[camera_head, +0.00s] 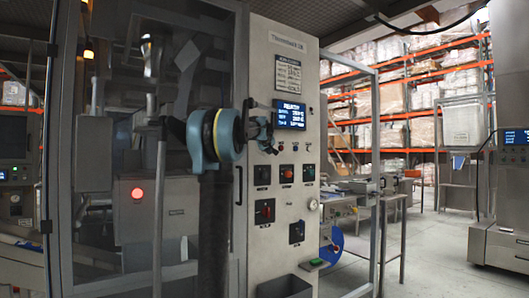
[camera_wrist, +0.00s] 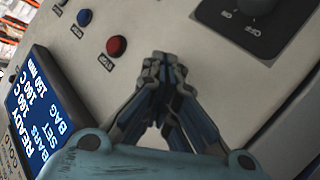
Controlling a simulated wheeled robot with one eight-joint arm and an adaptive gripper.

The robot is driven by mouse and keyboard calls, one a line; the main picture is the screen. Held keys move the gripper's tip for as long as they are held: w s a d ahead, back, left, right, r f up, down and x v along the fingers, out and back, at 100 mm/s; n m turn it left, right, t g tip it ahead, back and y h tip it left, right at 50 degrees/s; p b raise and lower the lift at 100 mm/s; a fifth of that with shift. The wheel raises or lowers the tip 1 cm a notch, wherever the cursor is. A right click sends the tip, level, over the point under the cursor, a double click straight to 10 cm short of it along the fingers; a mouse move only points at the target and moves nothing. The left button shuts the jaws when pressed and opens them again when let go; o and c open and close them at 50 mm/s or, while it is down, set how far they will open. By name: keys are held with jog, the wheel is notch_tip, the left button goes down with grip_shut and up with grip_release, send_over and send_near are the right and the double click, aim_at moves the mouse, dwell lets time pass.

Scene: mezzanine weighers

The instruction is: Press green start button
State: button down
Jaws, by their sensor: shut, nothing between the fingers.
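The control panel (camera_head: 280,190) is a pale upright cabinet front with a lit blue display (camera_head: 291,114). A row of small buttons runs just below the display. In the wrist view a red button (camera_wrist: 116,46) and a blue button (camera_wrist: 84,17) show in line, and that line runs on behind my fingertips. I cannot make out the green start button there; my fingers may hide it. My gripper (camera_wrist: 163,66) is shut and empty, its tips over the panel face. In the head view my gripper (camera_head: 270,138) is beside the display's lower left. I cannot tell whether it touches.
A dark rotary switch (camera_wrist: 257,8) is at the wrist view's top right. A metal table (camera_head: 390,198) and stocked orange racks stand to the right, with clear floor (camera_head: 430,245).

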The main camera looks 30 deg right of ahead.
jog(key=shift+w, duration=0.15)
dwell(0.5)
jog(key=shift+s, duration=0.85)
jog(key=shift+s+d, duration=0.1)
jog(key=shift+s+d, duration=0.15)
jog(key=shift+s, duration=2.25)
